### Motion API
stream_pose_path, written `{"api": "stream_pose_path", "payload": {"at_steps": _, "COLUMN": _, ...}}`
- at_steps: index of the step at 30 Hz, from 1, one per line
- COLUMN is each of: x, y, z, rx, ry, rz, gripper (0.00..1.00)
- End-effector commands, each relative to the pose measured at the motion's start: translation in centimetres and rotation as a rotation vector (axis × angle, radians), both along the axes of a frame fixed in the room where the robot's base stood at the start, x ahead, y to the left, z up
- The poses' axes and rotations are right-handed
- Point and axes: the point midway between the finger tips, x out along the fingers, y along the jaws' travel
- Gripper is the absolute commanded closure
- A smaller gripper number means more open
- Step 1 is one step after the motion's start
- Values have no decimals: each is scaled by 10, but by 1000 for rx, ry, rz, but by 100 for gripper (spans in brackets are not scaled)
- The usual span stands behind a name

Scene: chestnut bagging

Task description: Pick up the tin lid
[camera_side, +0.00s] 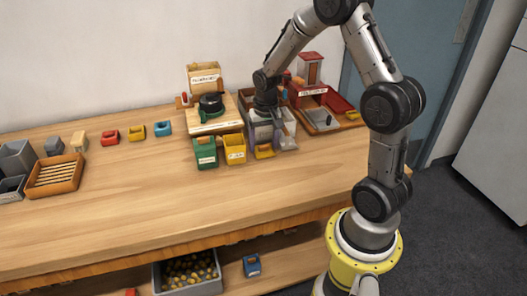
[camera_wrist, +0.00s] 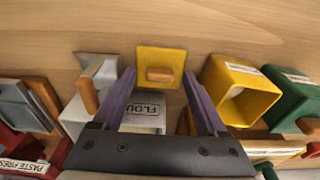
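A square yellow lid with an orange-brown wooden knob (camera_wrist: 160,73) lies in front of a pale grey tin marked "FLOU…" (camera_wrist: 147,112) in the wrist view. I take it to be the tin lid; it also shows as a small yellow piece in the side view (camera_side: 264,152). My gripper (camera_wrist: 160,78) points down, with one purple finger on each side of the lid. The fingers are spread wide. Narrow gaps seem to show beside the lid's lower edge, so firm contact is not clear. In the side view, my gripper (camera_side: 262,142) is low over the tins.
A yellow bin (camera_wrist: 245,95) and a green bin (camera_wrist: 295,95) stand close on the right in the wrist view. A red-roofed stand (camera_side: 311,72) and a grey tray (camera_side: 322,119) are nearby. A slatted wooden tray (camera_side: 55,175) is far left. The table front (camera_side: 150,215) is clear.

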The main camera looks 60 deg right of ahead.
Motion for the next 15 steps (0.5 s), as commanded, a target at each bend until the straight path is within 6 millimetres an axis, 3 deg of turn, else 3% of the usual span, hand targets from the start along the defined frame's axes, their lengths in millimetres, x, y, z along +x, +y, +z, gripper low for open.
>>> {"api": "stream_pose_path", "payload": {"at_steps": 2, "x": 0, "y": 0, "z": 0, "rx": 0, "ry": 0, "rz": 0, "gripper": 40}}
{"api": "stream_pose_path", "payload": {"at_steps": 12, "x": 0, "y": 0, "z": 1, "rx": -1, "ry": -1, "rz": 1, "gripper": 100}}
{"api": "stream_pose_path", "payload": {"at_steps": 15, "x": 0, "y": 0, "z": 1, "rx": -1, "ry": -1, "rz": 1, "gripper": 100}}
